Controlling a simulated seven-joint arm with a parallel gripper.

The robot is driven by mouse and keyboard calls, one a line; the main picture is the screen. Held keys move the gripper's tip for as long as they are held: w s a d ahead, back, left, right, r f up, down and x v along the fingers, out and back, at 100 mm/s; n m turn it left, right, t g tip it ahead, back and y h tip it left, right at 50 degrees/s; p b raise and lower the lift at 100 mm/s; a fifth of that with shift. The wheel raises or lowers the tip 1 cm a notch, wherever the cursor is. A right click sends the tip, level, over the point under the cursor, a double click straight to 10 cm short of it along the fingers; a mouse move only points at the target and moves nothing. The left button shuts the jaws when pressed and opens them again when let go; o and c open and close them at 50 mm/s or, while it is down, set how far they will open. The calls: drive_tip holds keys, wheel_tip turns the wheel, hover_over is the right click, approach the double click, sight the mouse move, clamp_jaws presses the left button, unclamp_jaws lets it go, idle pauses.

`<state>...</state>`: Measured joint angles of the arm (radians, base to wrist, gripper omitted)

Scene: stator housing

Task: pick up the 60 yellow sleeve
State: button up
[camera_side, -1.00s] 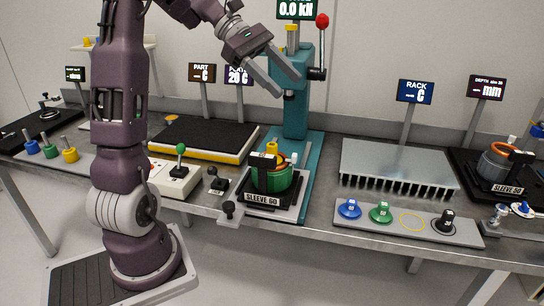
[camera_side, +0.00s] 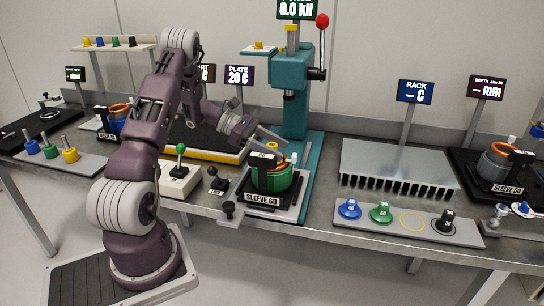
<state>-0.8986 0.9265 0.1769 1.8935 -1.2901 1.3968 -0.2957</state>
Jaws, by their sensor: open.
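A yellow piece (camera_side: 271,146) stands at the green stator housing (camera_side: 273,181), which has an orange ring at its top and sits in a black fixture labelled SLEEVE 60 (camera_side: 262,198). My gripper (camera_side: 280,146) is open beside the top of this yellow piece. Its fingers overlap the piece in the picture, and I cannot tell whether they touch it. Another yellow cylinder (camera_side: 70,155) stands in the left tray beside blue and green ones. No size marking is readable on either yellow piece.
The teal press (camera_side: 295,112) with its red-knobbed lever rises just behind the housing. A finned grey rack (camera_side: 398,168) stands to the right. The front tray (camera_side: 340,212) holds blue, green and black pieces and an empty yellow ring mark. A green-knobbed box (camera_side: 178,180) stands left.

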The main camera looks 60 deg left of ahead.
drive_tip(key=shift+x, duration=0.85)
clamp_jaws()
